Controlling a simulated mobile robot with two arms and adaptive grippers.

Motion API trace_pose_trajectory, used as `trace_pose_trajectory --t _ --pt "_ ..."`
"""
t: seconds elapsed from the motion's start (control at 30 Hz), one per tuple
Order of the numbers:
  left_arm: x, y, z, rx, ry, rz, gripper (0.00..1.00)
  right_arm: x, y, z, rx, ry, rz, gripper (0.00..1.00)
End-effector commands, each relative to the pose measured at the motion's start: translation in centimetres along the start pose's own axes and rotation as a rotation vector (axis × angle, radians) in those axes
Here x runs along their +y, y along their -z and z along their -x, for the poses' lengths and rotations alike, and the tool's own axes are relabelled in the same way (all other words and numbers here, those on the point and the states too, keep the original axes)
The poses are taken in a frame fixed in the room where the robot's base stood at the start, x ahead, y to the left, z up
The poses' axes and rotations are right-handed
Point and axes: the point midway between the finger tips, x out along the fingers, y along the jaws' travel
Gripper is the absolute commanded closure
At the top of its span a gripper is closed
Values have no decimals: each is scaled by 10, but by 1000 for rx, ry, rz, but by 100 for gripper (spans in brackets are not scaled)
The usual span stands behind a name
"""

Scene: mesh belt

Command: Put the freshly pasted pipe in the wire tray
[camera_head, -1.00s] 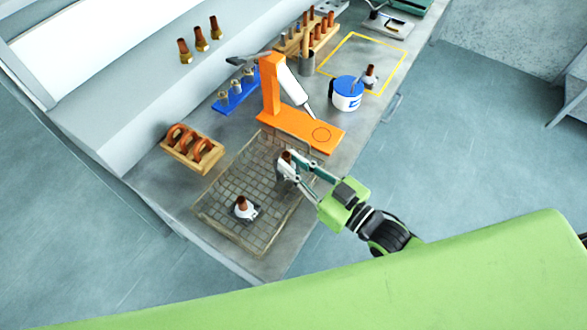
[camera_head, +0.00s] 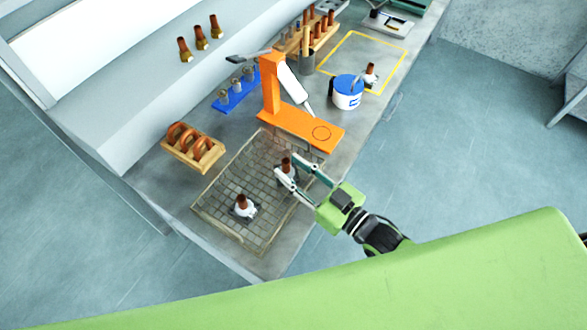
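The wire tray (camera_head: 222,190) lies on the near part of the bench. A pipe with a brown top and a pale lower part (camera_head: 287,165) stands in its upper right part. My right gripper (camera_head: 288,166) is open around or just short of this pipe; its fingers hide part of the pipe's lower end, and I cannot tell whether they touch it. A second pipe (camera_head: 242,204) with a brown top and pale base stands in the tray's lower part. A third pipe (camera_head: 371,70) is beside the blue-lidded tub. My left gripper is not in view.
An orange stand (camera_head: 300,130) with a white syringe (camera_head: 291,84) is just behind the tray. A wooden rack of copper rings (camera_head: 193,148) is to its left. The blue-lidded tub (camera_head: 347,92) is near the yellow square outline (camera_head: 352,34). The tray's middle is clear.

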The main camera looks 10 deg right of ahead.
Motion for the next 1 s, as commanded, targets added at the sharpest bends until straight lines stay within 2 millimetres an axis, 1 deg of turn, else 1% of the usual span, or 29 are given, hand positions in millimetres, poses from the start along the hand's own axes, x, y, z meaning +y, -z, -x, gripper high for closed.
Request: trace_pose_trajectory --t 0.17,0.2,0.27,0.37,0.6,0.7,0.8,1.0 --pt "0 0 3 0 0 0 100 0 4 1 -1 0 0 69" --pt "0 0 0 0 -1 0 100 0 1 5 -3 0 -1 69" --pt "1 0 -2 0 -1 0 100 0 0 12 -3 0 -2 69" --pt "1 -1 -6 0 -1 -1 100 -1 -1 30 -6 1 -2 69" --pt "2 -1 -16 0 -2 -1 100 0 -1 79 -6 0 -2 69" --pt "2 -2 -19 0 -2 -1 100 -1 0 95 -4 1 -1 69" --pt "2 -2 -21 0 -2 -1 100 0 0 107 -4 0 -1 69" --pt "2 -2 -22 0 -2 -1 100 0 2 119 -1 0 0 69"
